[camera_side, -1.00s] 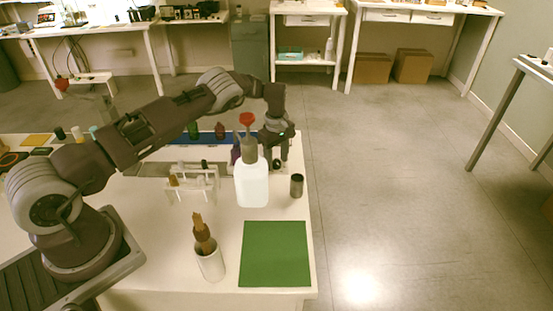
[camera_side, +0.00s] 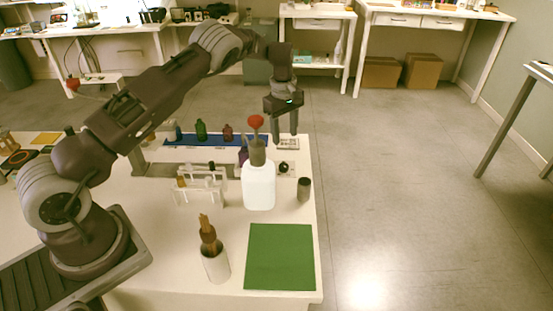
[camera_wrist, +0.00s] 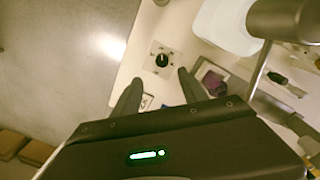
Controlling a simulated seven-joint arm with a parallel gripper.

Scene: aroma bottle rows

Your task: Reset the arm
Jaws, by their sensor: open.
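My gripper (camera_side: 285,131) is raised above the far right of the white table in the side view. Its fingers (camera_wrist: 160,77) are apart in the wrist view, with nothing between them. Green (camera_side: 201,130), blue (camera_side: 178,132) and red-brown (camera_side: 228,133) bottles stand by a blue strip (camera_side: 171,143) at the table's back. A purple bottle (camera_side: 243,157) is partly hidden behind a white jug; a purple item (camera_wrist: 214,82) shows right of the fingers in the wrist view. A black round item (camera_wrist: 162,60) sits on a small pale plate ahead of the fingers.
A small rack (camera_side: 200,190), dark cup (camera_side: 304,189), white holder (camera_side: 216,265) with brown contents, and green mat (camera_side: 280,257) are nearby. A printed card (camera_side: 288,144) lies at the back right. Open floor lies right.

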